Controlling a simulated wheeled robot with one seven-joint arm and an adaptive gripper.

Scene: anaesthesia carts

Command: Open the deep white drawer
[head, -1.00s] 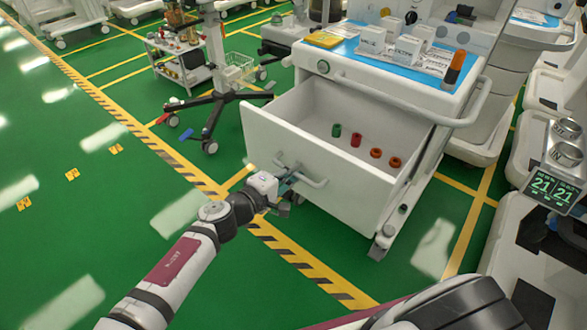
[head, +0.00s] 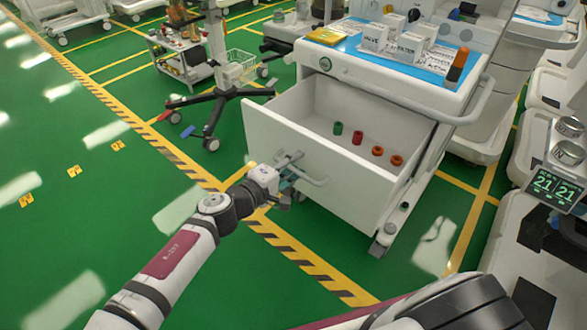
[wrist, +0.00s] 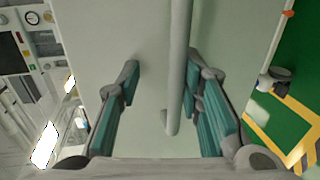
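The deep white drawer (head: 350,190) stands pulled far out of its cart in the head view, with its inside showing. Several small red, green and orange items (head: 357,138) lie on its floor. Its bar handle (head: 314,181) is on the front face. My gripper (head: 287,174) is at the left part of this handle. In the wrist view my gripper (wrist: 162,90) has its teal-padded fingers spread wide. The handle bar (wrist: 177,60) runs between them, nearer the right finger. A gap shows to the left finger; contact on the right is unclear.
The cart's blue top (head: 440,72) holds white boxes and a yellow pack (head: 326,36). A wheeled stand (head: 215,95) is behind left. Another unit with a display (head: 555,188) stands close at right. Green floor is clear at left.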

